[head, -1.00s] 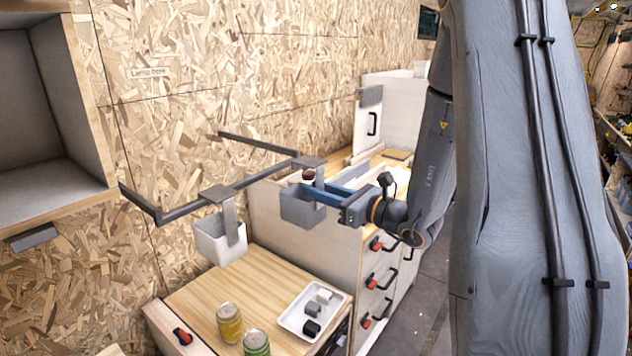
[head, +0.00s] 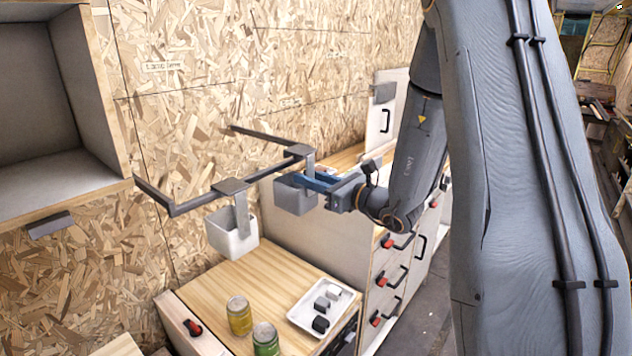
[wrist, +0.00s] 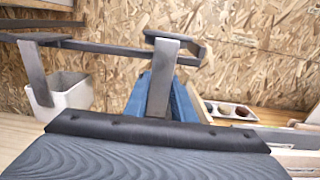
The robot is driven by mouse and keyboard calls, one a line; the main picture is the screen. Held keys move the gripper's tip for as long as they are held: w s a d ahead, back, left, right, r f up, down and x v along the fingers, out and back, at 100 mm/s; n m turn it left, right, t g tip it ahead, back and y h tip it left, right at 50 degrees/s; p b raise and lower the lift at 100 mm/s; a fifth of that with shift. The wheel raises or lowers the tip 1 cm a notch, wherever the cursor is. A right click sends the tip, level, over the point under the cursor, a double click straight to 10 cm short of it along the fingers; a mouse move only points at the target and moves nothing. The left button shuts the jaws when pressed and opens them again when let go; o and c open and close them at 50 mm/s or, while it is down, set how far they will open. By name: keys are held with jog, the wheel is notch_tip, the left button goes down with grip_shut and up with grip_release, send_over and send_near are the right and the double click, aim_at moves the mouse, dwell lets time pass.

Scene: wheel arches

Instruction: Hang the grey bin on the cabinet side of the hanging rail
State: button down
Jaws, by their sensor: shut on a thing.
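The grey bin (head: 290,197) hangs from a grey hook strap at the right-hand, cabinet-side part of the dark hanging rail (head: 190,205). The strap's bent top (head: 300,150) is over the rail at its corner. I cannot tell whether it rests on the rail or is just above it. My gripper (head: 318,182), with blue fingers, is shut on the bin by its strap. In the wrist view the strap (wrist: 160,85) stands between the blue fingers, its top at the rail (wrist: 105,48); the bin's body is hidden there.
A white bin (head: 226,240) hangs on the rail to the left, apart from the grey one. Below are a wooden worktop (head: 215,285), two cans (head: 239,315) and a white tray (head: 343,305) of small blocks. Drawers (head: 385,280) stand right; an open box shelf (head: 35,105) is upper left.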

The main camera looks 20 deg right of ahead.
jog(key=shift+x, duration=1.05)
jog(key=shift+w+f, duration=0.1)
jog(key=shift+f, duration=0.15)
jog(key=shift+f+b, duration=0.85)
jog(key=shift+b, duration=0.05)
jog(key=c, duration=1.4)
grip_release()
